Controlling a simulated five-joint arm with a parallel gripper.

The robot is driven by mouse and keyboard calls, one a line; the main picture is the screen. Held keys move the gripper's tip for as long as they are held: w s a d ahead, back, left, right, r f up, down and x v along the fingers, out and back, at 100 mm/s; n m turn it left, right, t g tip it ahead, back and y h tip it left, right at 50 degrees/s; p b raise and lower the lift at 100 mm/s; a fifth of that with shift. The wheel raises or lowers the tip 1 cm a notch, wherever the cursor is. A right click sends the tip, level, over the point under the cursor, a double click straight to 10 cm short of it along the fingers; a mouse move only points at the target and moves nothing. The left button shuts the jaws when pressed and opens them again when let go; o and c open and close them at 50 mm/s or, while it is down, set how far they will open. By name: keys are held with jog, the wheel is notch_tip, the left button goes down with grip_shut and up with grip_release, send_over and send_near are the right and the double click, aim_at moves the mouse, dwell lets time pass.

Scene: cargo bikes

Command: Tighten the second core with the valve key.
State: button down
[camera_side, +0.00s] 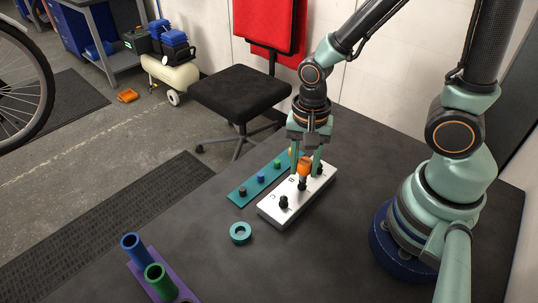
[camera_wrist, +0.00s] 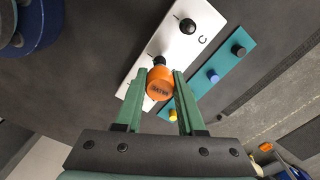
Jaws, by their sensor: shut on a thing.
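The orange valve key (camera_side: 305,166) is upright between the two green fingers of my gripper (camera_side: 305,170), which is shut on it. In the wrist view, the key's round lettered top (camera_wrist: 160,83) sits between the fingertips (camera_wrist: 157,84). The white block (camera_side: 272,210) has a row of black valve stems and printed letters. The key's lower end is over the middle stem (camera_side: 302,184), in line with it; I cannot tell whether it is seated. The stem near letter C (camera_side: 284,202) stands clear. A third stem (camera_side: 319,170) is partly hidden behind a finger.
A teal strip (camera_side: 237,196) with several coloured caps lies beside the block. A purple rack (camera_side: 150,280) with a blue tube (camera_side: 134,247) and a green tube (camera_side: 159,280) stands at the front left. The table's front middle is clear.

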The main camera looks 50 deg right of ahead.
jog(key=shift+r, duration=2.9)
